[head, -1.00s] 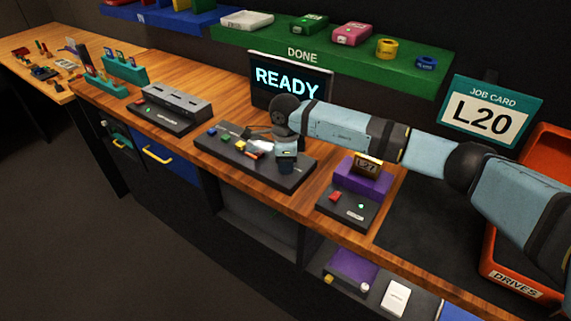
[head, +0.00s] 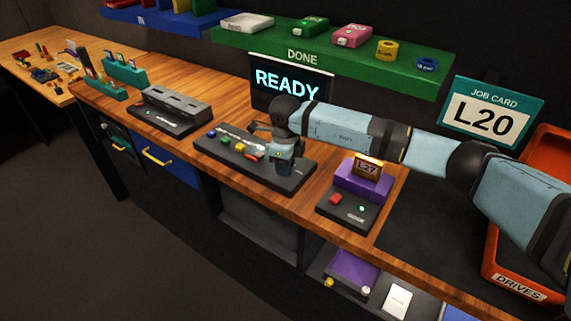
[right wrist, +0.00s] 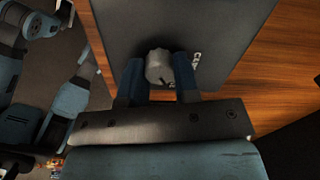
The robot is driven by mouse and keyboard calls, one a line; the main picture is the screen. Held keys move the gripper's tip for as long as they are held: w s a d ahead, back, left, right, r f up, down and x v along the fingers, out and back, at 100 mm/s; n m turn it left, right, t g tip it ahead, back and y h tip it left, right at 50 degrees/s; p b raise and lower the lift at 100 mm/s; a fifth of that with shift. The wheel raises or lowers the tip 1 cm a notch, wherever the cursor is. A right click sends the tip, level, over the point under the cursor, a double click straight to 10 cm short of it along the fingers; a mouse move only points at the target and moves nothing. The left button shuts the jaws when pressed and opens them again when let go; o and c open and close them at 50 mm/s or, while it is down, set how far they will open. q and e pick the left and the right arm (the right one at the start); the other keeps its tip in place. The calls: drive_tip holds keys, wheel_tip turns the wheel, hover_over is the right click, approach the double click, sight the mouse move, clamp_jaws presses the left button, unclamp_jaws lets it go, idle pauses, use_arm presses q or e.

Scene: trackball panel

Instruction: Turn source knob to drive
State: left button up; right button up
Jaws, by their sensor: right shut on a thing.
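The source knob (right wrist: 159,68) is a light grey ribbed knob on a dark panel (right wrist: 180,22) in the right wrist view. My right gripper (right wrist: 161,82) has its two blue fingers on either side of the knob and is shut on it. In the head view my right gripper (head: 283,165) is down at the right end of the dark control panel (head: 215,147) and hides the knob there. Part of a white label shows beside the knob; which setting the knob points at cannot be read. My left gripper is not in the head view.
The screen (head: 288,83) behind the panel reads READY. A dock with a purple block (head: 365,184) and an L27 drive (head: 368,167) stands to the right. A grey slotted unit (head: 172,106) stands to the left. An orange bin (head: 513,280) is at far right.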

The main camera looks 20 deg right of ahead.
drive_tip(key=o, duration=0.9)
drive_tip(key=shift+r, duration=0.1)
wheel_tip(320, 180, up, 14)
drive_tip(key=shift+f+b, duration=0.15)
drive_tip(key=shift+b, duration=0.25)
drive_tip(key=shift+f, duration=0.1)
